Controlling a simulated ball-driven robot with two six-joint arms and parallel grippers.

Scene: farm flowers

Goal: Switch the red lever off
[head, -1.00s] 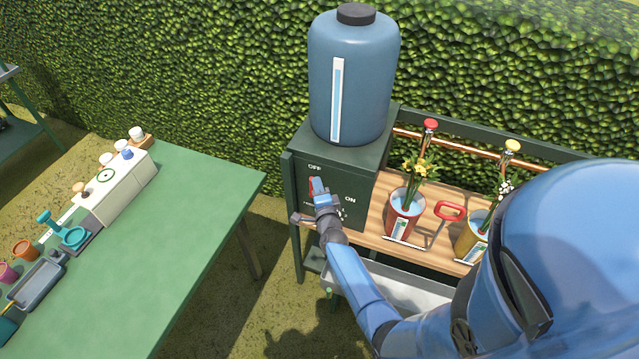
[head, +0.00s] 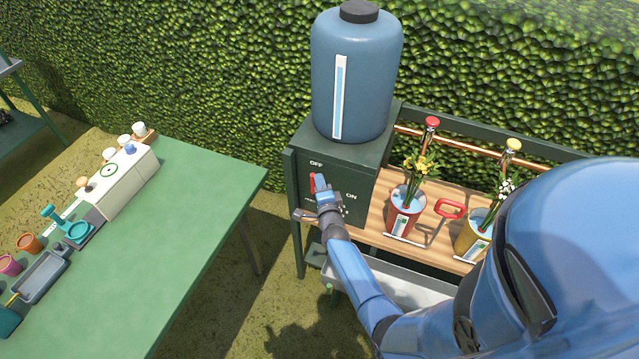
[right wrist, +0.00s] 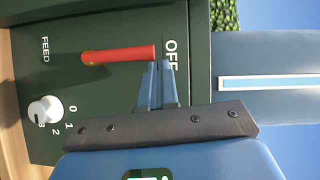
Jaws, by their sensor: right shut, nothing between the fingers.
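The red lever (head: 312,183) is on the dark green control box (head: 334,165) under the blue tank. In the right wrist view the lever (right wrist: 118,55) points along the panel toward the OFF label (right wrist: 170,55). My right gripper (head: 320,181) is shut and empty in front of the panel, partly covering the lever in the head view. In the right wrist view its fingertips (right wrist: 158,66) are beside the lever's OFF end; I cannot tell whether they touch it. My left gripper is not in view.
A white dial (right wrist: 45,110) sits beside the lever on the panel. The blue tank (head: 357,80) stands on the box. A red pot (head: 404,215) and a yellow pot (head: 472,237) with flowers stand on the wooden shelf to the right. A green table (head: 190,230) is at left.

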